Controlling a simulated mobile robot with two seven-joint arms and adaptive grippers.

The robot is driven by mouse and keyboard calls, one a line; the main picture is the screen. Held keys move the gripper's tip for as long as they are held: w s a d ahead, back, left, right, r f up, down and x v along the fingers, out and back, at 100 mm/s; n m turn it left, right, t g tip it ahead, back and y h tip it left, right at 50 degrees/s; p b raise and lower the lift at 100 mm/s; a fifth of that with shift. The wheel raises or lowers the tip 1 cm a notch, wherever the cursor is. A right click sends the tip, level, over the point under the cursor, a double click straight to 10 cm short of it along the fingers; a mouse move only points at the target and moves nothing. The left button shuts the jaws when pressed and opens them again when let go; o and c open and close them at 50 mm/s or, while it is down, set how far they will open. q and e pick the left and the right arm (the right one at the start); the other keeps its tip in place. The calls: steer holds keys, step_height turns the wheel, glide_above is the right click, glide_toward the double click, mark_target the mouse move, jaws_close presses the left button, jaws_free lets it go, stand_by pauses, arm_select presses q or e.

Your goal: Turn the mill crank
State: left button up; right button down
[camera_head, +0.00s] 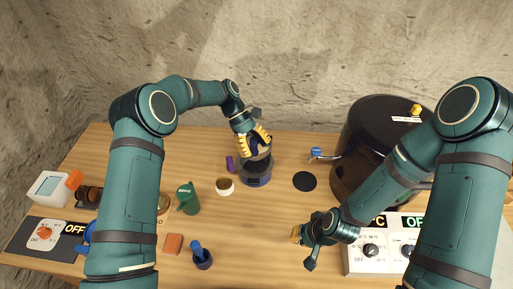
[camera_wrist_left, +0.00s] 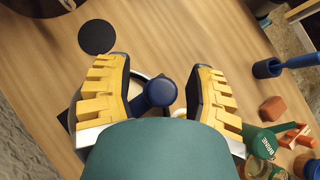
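The mill (camera_head: 256,174) is a dark round body with a grey band, standing on the table near the middle of the head view. My left gripper (camera_head: 257,146) is above it, pointing down, and hides its top. In the left wrist view, a round blue knob (camera_wrist_left: 161,92), seemingly the crank's handle, lies between the two yellow fingers of my left gripper (camera_wrist_left: 165,85). Gaps show on both sides of the knob, so the fingers are open and apart from it. My right gripper (camera_head: 301,236) is low over the front of the table; its finger opening is unclear.
A large dark pot (camera_head: 365,150) with a tap stands right of the mill, by a black disc (camera_head: 305,181). A small cup (camera_head: 225,187), green pitcher (camera_head: 188,199) and blue mortar (camera_head: 202,259) stand left. A white control panel (camera_head: 385,262) is front right.

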arm_select(q)
steer(key=shift+s+d, duration=0.15)
steer(key=shift+d, duration=0.05)
steer(key=v, duration=1.2)
stand_by(0.4)
